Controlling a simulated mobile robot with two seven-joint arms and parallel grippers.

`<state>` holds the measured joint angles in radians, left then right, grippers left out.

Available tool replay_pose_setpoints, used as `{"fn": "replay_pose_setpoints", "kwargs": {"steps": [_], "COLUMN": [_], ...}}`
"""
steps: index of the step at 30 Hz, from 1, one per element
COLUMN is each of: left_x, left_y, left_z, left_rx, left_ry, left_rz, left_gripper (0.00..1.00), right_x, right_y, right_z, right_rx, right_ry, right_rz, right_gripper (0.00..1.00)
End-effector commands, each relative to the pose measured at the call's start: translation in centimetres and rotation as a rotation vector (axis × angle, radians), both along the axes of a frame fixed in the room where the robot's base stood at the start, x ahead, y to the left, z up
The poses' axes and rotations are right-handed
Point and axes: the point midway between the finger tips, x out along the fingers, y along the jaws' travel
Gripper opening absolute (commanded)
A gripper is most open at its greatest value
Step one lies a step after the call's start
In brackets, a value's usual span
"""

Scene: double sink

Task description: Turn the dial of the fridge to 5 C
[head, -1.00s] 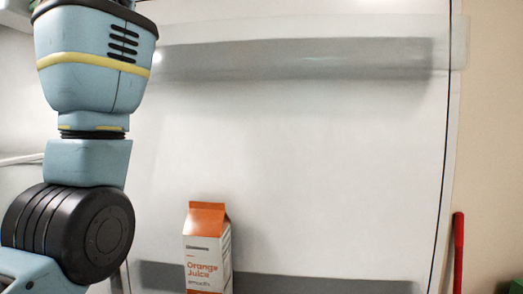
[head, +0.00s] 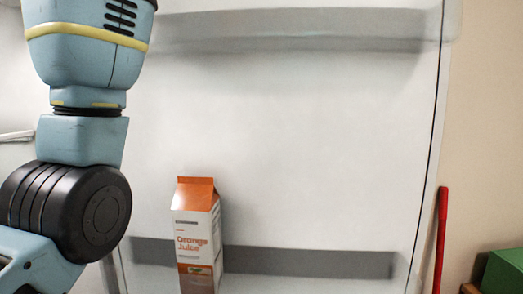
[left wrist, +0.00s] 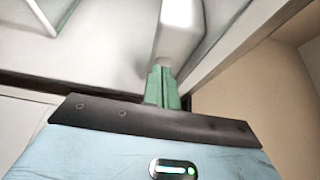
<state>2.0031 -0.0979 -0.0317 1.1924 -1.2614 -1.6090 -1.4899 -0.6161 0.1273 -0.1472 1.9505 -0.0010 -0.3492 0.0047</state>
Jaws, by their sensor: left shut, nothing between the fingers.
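The fridge's white panel (head: 290,140) fills most of the head view, with grey bands across its top and bottom. No dial can be made out for certain in either view. My left arm stands at the left of the head view, and its gripper is outside that picture. In the left wrist view my left gripper (left wrist: 162,88) shows green fingers, shut and empty. A pale rounded block (left wrist: 180,32) lies just beyond the fingertips; I cannot tell whether it is the dial or whether they touch. My right gripper is in neither view.
An orange juice carton (head: 196,240) stands upright in front of the lower grey band. A red pole (head: 440,240) stands right of the fridge's edge, with a green box (head: 503,272) at the lower right. A white edge and beige wall lie right of the fingers in the wrist view.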

Motion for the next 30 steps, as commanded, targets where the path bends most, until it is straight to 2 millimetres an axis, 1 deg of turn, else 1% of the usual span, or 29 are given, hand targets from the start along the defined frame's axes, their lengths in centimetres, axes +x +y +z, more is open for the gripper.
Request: {"fn": "replay_pose_setpoints", "kwargs": {"steps": [1, 6, 10, 18, 23, 30], "left_x": [0.0, 0.2, 0.3, 0.3, 0.3, 0.3], "left_y": [-0.6, -2.3, -3.3, -3.4, -4.4, -4.1], "left_z": [0.1, 0.1, 0.1, 0.1, 0.5, 0.5], "left_rx": [0.002, 0.001, 0.001, 0.001, 0.001, -0.001], "left_ry": [0.0, 0.0, -0.002, -0.001, -0.001, -0.002], "left_rz": [-0.002, -0.001, 0.0, 0.0, -0.002, 0.0], "left_gripper": [0.0, 0.0, 0.0, 0.0, 0.0, 0.0], "right_x": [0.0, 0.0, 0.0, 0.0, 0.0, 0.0], "right_y": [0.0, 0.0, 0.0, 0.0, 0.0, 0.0], "right_z": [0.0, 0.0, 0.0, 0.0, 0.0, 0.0], "right_rx": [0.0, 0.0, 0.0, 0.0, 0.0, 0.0], "right_ry": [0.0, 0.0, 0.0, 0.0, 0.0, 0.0], "right_rz": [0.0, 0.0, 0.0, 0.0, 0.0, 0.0], "right_gripper": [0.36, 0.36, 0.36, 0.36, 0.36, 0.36]}}
